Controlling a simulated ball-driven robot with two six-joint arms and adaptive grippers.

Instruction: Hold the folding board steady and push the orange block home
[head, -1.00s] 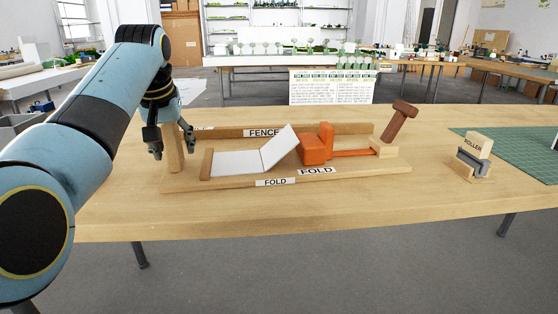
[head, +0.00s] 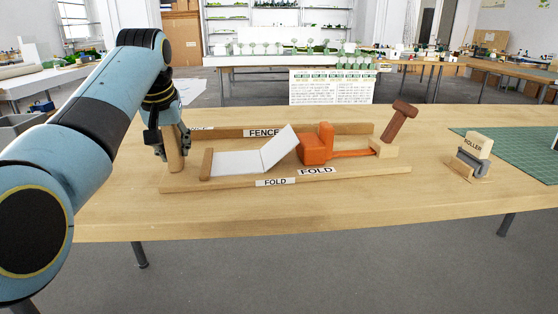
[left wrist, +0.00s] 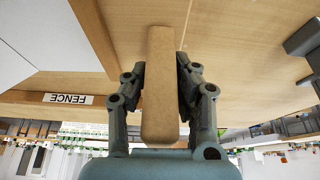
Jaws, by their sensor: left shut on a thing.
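My left gripper (head: 170,150) is shut on an upright wooden post (head: 175,160) at the left end of the folding board (head: 285,185). The post also shows between the fingers in the left wrist view (left wrist: 158,85). A white sheet (head: 235,163) lies on the board, its right part folded up at a slant. The orange block (head: 313,149) stands against or close to the raised part, on an orange strip that runs right. A brown tilted handle (head: 399,121) stands at the board's right end. My right gripper is not in view.
A wooden fence (head: 300,131) labelled FENCE runs along the board's back. A block labelled ROLLER (head: 477,146) stands in a grey holder to the right. A green mat (head: 515,150) lies at the far right. The table front is clear.

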